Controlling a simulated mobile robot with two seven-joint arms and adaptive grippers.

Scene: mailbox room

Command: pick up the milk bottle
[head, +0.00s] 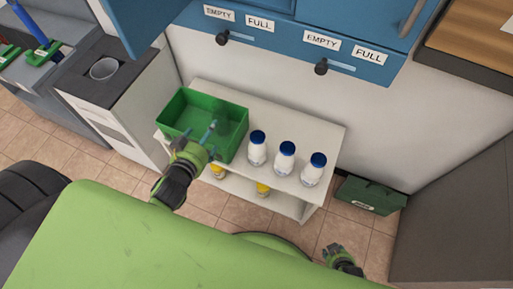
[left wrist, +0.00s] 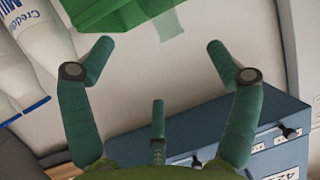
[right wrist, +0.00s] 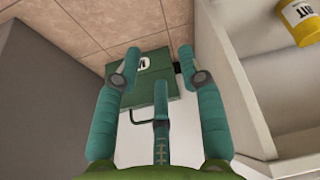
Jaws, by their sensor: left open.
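Three white milk bottles with blue caps stand upright in a row on the white shelf unit's top: a left one (head: 257,152), a middle one (head: 284,162) and a right one (head: 313,173). My left gripper (head: 202,138) is open and empty over the green crate (head: 242,130), to the left of the bottles. In the left wrist view, white bottles (left wrist: 45,38) show at the upper left, outside the open fingers (left wrist: 160,49). My right gripper (head: 334,253) is low at the right, away from the bottles. In the right wrist view its fingers (right wrist: 158,58) are apart with nothing between them.
The white shelf unit (head: 325,135) has yellow items (head: 263,189) on its lower level. A green box (head: 368,195) lies on the floor to its right. Blue cabinets (head: 270,40) hang above.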

